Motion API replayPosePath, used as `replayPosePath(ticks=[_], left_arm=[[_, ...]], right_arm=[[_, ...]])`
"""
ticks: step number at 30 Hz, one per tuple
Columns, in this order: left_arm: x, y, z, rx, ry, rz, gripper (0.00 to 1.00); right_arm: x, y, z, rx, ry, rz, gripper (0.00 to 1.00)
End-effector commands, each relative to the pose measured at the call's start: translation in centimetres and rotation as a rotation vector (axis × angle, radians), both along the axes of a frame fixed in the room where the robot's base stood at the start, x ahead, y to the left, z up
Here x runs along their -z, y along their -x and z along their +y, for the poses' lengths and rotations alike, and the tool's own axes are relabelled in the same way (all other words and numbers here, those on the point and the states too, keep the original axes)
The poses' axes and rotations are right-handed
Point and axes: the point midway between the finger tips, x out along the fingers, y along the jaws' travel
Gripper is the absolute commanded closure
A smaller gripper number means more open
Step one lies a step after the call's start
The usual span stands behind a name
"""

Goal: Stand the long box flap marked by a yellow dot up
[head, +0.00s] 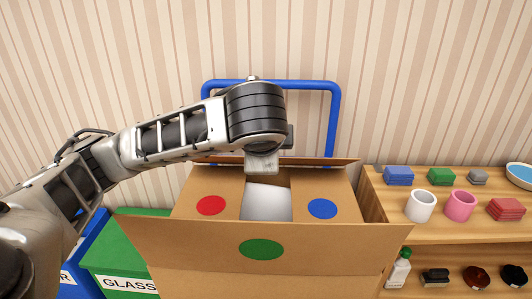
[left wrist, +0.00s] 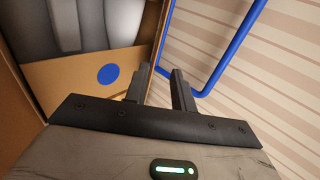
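The open cardboard box (head: 190,258) stands in front of me. Its far long flap (head: 325,161) shows only as a narrow brown strip along the back edge; I see no yellow dot, and its exact angle is hard to tell. My left gripper (head: 262,163) is over the middle of that back edge. In the left wrist view its two fingers (left wrist: 163,88) are apart. The flap's thin edge (left wrist: 163,35) runs down towards them; I cannot tell whether it lies between them. My right gripper is not in view.
The box's other flaps carry red (head: 211,205), blue (head: 322,208) and green (head: 262,249) dots. A white item (head: 266,203) shows in the opening. A blue tubular frame (head: 334,120) stands behind. A wooden shelf (head: 400,232) with mugs is right; a green bin (head: 140,235) is left.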

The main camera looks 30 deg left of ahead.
Motion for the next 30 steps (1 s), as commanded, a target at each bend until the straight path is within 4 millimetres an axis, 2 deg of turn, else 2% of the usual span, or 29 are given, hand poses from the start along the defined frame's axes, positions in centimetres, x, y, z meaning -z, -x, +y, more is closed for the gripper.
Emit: replayPosePath(ticks=[5, 21, 30], left_arm=[[1.5, -0.8, 0.4, 0.008, -0.023, 0.012, 0.75], [8.2, -8.2, 5.1, 0.006, -0.021, 0.01, 0.75], [10.0, -10.1, 6.2, 0.009, -0.021, 0.008, 0.75]], right_arm=[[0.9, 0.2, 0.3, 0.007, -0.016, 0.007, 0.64], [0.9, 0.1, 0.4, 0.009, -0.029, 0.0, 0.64], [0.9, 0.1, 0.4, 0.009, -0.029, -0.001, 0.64]])
